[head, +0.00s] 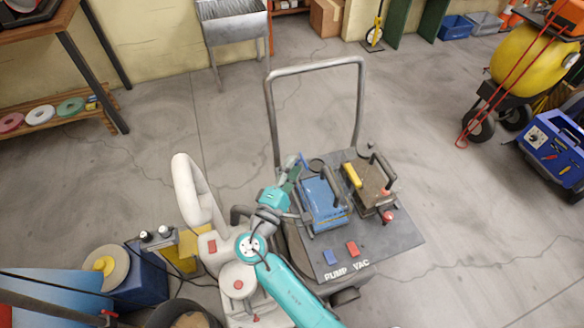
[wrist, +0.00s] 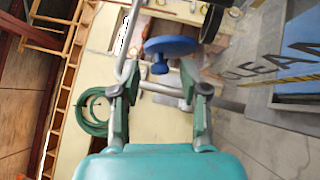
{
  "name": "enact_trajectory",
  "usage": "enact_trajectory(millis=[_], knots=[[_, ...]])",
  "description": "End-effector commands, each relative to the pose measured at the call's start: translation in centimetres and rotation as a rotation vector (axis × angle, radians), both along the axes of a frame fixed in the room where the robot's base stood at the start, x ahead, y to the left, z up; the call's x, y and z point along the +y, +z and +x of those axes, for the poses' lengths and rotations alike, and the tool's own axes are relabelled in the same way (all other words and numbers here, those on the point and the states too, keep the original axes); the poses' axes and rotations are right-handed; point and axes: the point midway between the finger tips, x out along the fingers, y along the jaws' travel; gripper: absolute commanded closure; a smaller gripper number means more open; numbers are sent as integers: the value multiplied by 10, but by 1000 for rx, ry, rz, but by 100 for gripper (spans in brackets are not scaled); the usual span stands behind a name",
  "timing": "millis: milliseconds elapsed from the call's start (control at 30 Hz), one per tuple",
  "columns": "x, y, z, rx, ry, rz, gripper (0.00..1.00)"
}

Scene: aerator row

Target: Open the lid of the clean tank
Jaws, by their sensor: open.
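The clean tank is the blue box (head: 322,203) on the cart. Its side with the word CLEAN shows at the right of the wrist view (wrist: 290,92). A blue round disc with a small knob (wrist: 172,46), seemingly the lid, is ahead of my fingertips in the wrist view. Its knob points toward me, roughly in line with the gap between the fingers. My gripper (head: 291,178) is at the left upper edge of the blue tank. In the wrist view its two fingers (wrist: 159,92) are apart with nothing between them. How the disc joins the tank is unclear.
A brown tank (head: 374,188) with a dark handle stands right of the blue one on the grey cart deck (head: 392,240). The cart's tall metal push handle (head: 361,100) rises behind.

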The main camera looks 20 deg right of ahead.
Motion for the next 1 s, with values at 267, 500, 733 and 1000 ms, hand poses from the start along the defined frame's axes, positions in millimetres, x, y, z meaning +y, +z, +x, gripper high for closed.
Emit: enact_trajectory(millis=[267, 500, 733, 1000], knots=[[23, -6, -21, 1, 5, -1, 55], [55, -15, -55, 0, 5, 0, 55], [76, -22, -77, 1, 3, 0, 55], [82, -24, -84, 0, 0, 0, 55]])
